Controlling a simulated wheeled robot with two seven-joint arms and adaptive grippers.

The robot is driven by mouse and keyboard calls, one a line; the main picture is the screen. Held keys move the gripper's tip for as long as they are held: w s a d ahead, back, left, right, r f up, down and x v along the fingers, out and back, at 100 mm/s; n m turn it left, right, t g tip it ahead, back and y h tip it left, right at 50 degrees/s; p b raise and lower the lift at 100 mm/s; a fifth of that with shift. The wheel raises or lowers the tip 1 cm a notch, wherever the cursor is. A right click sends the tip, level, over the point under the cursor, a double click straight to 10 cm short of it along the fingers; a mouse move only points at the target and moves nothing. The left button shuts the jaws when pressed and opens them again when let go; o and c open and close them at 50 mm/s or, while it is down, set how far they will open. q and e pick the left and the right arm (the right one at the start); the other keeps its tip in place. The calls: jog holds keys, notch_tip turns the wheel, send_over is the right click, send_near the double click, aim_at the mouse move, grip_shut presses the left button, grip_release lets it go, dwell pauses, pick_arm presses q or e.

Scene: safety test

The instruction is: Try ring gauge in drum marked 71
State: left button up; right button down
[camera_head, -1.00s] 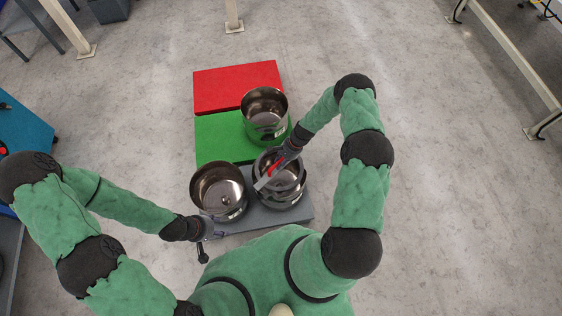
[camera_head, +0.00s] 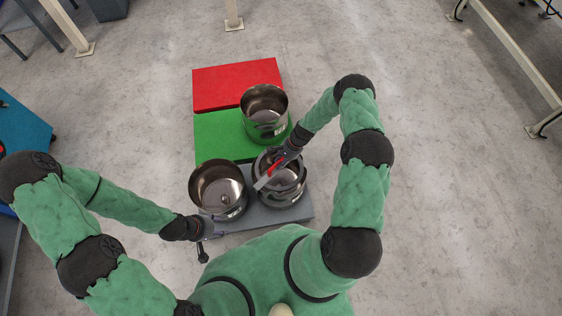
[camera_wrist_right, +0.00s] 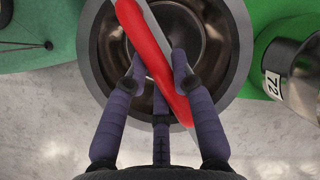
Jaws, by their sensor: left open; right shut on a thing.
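My right gripper (camera_head: 281,160) is shut on the red grip of the ring gauge (camera_head: 263,182). The red grip and a pale grey bar (camera_wrist_right: 152,58) lie slantwise across the mouth of a steel drum (camera_head: 292,198) on the grey platform. A grey ring shows around the mouth in the right wrist view; I cannot tell whether it is the gauge or the rim. No number shows on this drum. A second steel drum (camera_head: 207,182) stands to its left, its number out of sight. My left gripper (camera_head: 208,237) is open and empty, in front of that left drum.
A third steel drum (camera_head: 264,120) stands on the green platform (camera_head: 215,135); its label reads 72 in the right wrist view (camera_wrist_right: 302,85). A red platform (camera_head: 225,88) lies behind. The grey platform (camera_head: 255,221) is nearest me. Floor at right is clear.

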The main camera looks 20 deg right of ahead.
jog(key=c, duration=1)
grip_release()
jog(key=shift+o, duration=0.2)
jog(key=a+p+v, duration=0.1)
jog(key=p+v, duration=0.1)
jog(key=v, duration=0.7)
jog(key=a+r+p+v, duration=0.1)
jog(key=p+v, duration=0.2)
jog(key=v, duration=0.6)
jog(key=shift+a+r, duration=0.3)
jog(key=shift+r, duration=0.05)
jog(key=shift+w, duration=0.1)
